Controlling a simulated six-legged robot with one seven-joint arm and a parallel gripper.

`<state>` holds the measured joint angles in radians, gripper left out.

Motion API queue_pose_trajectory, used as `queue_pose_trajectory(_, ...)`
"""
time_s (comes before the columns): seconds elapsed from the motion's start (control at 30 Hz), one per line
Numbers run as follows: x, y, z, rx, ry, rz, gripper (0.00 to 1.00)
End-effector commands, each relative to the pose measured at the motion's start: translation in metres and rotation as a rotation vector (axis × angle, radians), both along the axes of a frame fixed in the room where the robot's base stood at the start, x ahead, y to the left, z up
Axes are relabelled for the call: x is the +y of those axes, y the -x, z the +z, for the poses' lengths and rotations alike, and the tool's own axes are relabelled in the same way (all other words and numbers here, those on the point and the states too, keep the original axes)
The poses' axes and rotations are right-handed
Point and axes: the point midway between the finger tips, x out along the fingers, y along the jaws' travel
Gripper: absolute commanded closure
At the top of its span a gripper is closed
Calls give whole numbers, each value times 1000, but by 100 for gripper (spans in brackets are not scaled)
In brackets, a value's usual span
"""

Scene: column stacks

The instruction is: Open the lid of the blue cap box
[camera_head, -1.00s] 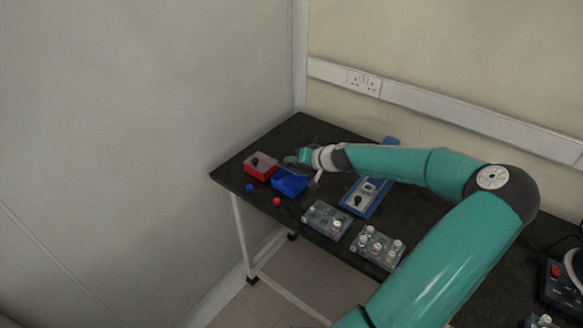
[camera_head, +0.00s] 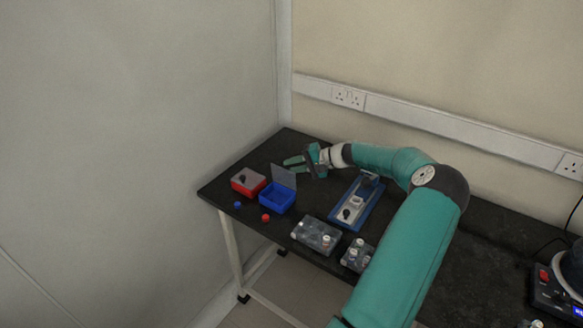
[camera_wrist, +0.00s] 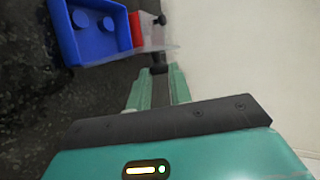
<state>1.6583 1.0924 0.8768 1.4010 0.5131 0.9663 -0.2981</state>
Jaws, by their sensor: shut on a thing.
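The blue cap box (camera_head: 277,200) stands near the left end of the dark table, and its blue inside shows from above. Its grey see-through lid (camera_head: 283,177) stands up steeply at the back edge of the box. My gripper (camera_head: 292,164) is behind the lid, on its far side. In the wrist view the open box (camera_wrist: 92,42) is at upper left, and the lid (camera_wrist: 140,50) is seen nearly edge-on. There my gripper (camera_wrist: 158,80) is shut on the lid's dark knob (camera_wrist: 159,66).
A red box (camera_head: 241,187) with a grey lid stands just left of the blue box.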

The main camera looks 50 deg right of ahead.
Motion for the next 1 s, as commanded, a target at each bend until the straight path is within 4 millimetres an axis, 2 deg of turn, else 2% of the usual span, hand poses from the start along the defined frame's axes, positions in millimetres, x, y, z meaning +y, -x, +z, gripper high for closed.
queue_pose_trajectory(0.57,-4,-1,-2,4,-41,-1,100)
queue_pose_trajectory(0.6,-4,-1,-2,4,-41,-1,77)
queue_pose_trajectory(0.7,-4,-1,-2,4,-41,-1,58)
queue_pose_trajectory(1.0,-4,0,-1,4,-42,0,58)
